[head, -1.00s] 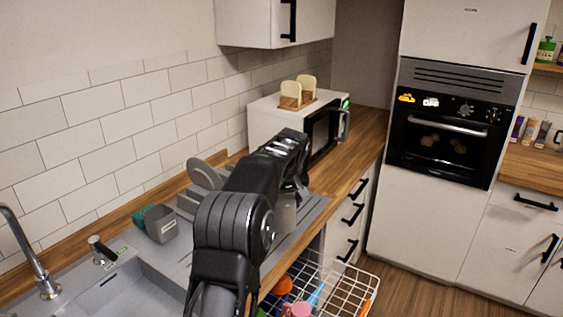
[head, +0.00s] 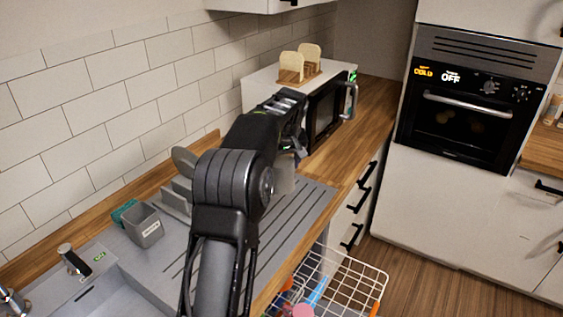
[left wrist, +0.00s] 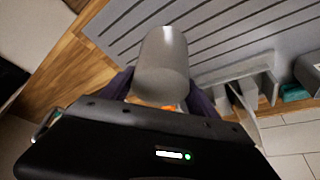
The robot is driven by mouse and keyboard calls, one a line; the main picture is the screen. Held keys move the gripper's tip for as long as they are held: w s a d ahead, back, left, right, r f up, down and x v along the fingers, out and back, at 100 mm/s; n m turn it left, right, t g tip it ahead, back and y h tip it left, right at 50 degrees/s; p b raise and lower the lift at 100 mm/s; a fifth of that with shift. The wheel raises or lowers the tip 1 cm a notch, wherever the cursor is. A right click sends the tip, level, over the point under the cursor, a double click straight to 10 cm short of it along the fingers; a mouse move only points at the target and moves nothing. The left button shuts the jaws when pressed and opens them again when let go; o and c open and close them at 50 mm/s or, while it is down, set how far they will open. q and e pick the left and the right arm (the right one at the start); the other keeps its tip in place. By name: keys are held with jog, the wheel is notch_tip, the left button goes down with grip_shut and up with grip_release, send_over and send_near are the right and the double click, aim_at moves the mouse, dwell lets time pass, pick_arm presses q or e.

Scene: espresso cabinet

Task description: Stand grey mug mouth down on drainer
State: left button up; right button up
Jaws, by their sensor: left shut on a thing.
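My left gripper (head: 291,150) is shut on the grey mug (head: 285,180), over the ridged grey drainer (head: 262,232) beside the sink. In the left wrist view the mug (left wrist: 163,60) sits between the dark fingers of the left gripper (left wrist: 162,92), with the drainer's grooves (left wrist: 225,35) behind it. The mug looks like a plain grey cylinder. My arm and gripper hide much of it in the head view. I cannot tell which way its mouth faces, or whether it touches the drainer. My right gripper is out of view.
A plate rack (head: 178,190) and a grey caddy (head: 144,226) stand left of my arm, near the tiled wall. A microwave (head: 328,112) with a toast holder on top stands behind the drainer. A white wire basket (head: 345,285) is below the counter edge.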

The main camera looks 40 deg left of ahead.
pick_arm(q)
jog(key=shift+f, duration=0.75)
jog(key=shift+f+b, duration=1.6)
jog(key=shift+f, duration=2.7)
jog(key=shift+f+b, duration=0.3)
jog(key=shift+f, duration=0.05)
jog(key=o, duration=1.8)
